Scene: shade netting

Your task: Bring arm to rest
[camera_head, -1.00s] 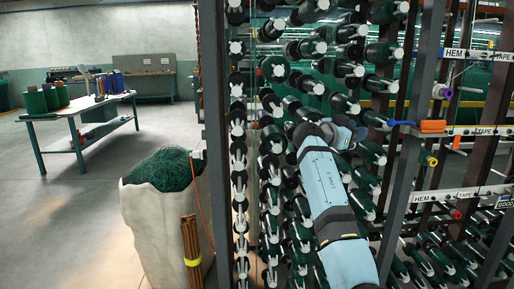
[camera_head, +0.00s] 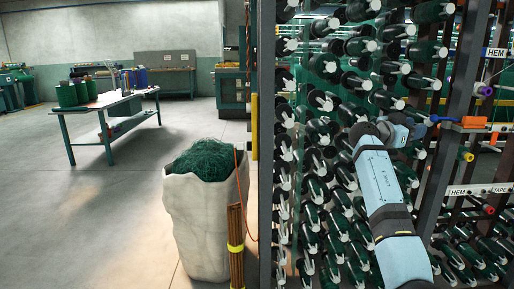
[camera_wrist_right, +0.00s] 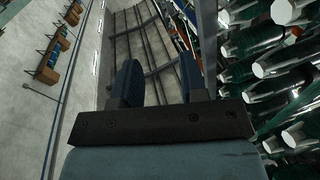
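My right arm, light blue with dark bands, rises from the lower right in the head view, in front of a rack of green spools (camera_head: 335,185). My right gripper (camera_head: 417,130) is at its upper end, small and dark against the rack. In the right wrist view the two dark blue fingers of the right gripper (camera_wrist_right: 160,80) stand apart with nothing between them. Spools (camera_wrist_right: 285,65) fill the right side of that view, beside the fingers. I cannot tell from the head view how close the fingertips are to the rack. My left gripper is in neither view.
A pale sack (camera_head: 203,225) of green netting stands left of the rack, with brown rods (camera_head: 236,240) leaning by it. A dark rack post (camera_head: 266,150) rises near the middle. A work table (camera_head: 105,105) is farther back. Open floor (camera_head: 110,220) lies left.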

